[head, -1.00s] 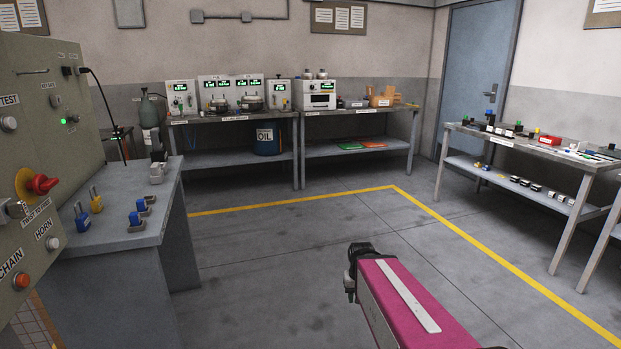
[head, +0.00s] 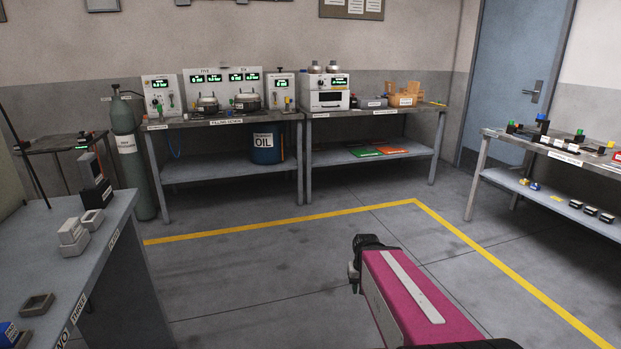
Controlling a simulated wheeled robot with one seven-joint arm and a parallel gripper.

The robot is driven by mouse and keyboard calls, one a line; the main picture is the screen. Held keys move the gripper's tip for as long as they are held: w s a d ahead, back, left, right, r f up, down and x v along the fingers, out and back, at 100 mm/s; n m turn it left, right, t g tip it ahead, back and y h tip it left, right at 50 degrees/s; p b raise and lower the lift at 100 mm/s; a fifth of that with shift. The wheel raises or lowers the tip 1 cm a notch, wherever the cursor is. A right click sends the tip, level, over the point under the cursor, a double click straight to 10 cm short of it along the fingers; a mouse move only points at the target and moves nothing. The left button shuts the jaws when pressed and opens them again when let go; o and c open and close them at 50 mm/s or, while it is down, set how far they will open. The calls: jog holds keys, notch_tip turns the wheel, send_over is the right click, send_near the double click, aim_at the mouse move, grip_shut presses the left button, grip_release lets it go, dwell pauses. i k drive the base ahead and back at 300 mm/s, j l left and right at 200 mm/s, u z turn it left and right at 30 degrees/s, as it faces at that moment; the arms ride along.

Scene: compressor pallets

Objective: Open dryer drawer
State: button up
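The dryer appears to be the white box-shaped unit (head: 326,92) on the right-hand back bench in the head view. It has a dark display at its upper right and a drawer-like front with a handle strip at its lower part, which looks closed. Two round-topped containers stand on top of it. My arm, with a magenta cover, reaches in from the bottom of the view. My gripper (head: 356,268) is at its dark far end, over the floor and well short of the bench. Its fingers are too hidden to tell whether they are open.
The back benches (head: 375,112) hold gauge panels, wooden blocks and an oil drum (head: 267,144) below. A grey table (head: 90,250) stands at left, a green cylinder (head: 130,150) behind it. Another bench (head: 560,155) is at right. The floor (head: 280,265) between is clear.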

aim_at(327, 100)
jog(key=i, duration=1.85)
jog(key=i+l, duration=0.1)
jog(key=i, duration=1.75)
jog(key=j+u, duration=0.05)
jog(key=j, duration=0.05)
